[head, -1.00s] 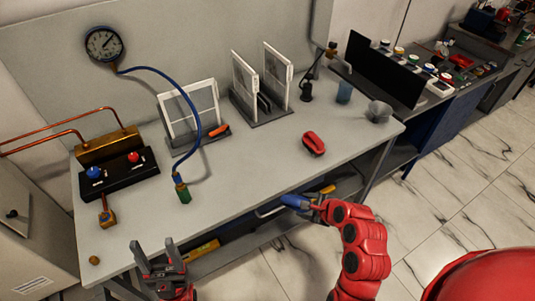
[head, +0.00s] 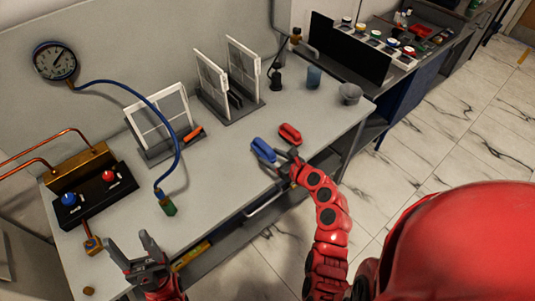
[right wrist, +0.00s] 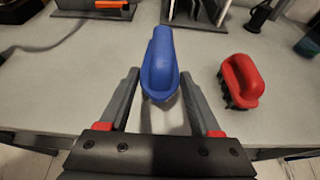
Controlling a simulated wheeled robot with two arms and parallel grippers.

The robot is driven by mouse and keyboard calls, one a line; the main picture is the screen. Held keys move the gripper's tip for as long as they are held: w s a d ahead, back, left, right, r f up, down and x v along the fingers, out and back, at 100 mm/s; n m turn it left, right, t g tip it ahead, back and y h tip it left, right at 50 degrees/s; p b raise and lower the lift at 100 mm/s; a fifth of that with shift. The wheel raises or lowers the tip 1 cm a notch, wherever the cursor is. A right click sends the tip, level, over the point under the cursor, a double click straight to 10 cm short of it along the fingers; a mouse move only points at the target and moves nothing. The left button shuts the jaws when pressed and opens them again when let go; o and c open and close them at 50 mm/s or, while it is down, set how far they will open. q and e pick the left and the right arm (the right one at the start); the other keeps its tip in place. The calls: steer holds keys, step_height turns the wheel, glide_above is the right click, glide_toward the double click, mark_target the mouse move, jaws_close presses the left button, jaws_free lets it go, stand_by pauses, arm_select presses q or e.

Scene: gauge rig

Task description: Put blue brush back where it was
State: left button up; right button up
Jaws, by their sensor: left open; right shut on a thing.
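The blue brush (head: 264,150) is held by my right gripper (head: 279,157) over the front part of the workbench. In the right wrist view the blue brush (right wrist: 161,64) sits between the two fingers of my right gripper (right wrist: 160,90), its lower side mostly hidden. A red brush (head: 290,134) stands on the bench just beyond and to the right of it; it also shows in the right wrist view (right wrist: 241,82) with dark bristles down. My left gripper (head: 137,254) is open and empty near the bench's front left edge.
The workbench (head: 225,160) has clear room in its middle. Window-like panels in stands (head: 165,115) are at the back, with a blue cup (head: 313,77) and grey cup (head: 350,93) at right. A valve block (head: 93,197) stands left.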

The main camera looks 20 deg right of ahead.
mark_target(268, 158)
steer(key=shift+w+a, duration=0.15)
steer(key=shift+w, duration=0.7)
steer(key=shift+w+f, duration=0.15)
steer(key=shift+w, duration=0.35)
steer(key=shift+f, duration=1.75)
steer(key=o, duration=1.2)
steer(key=shift+f, duration=0.1)
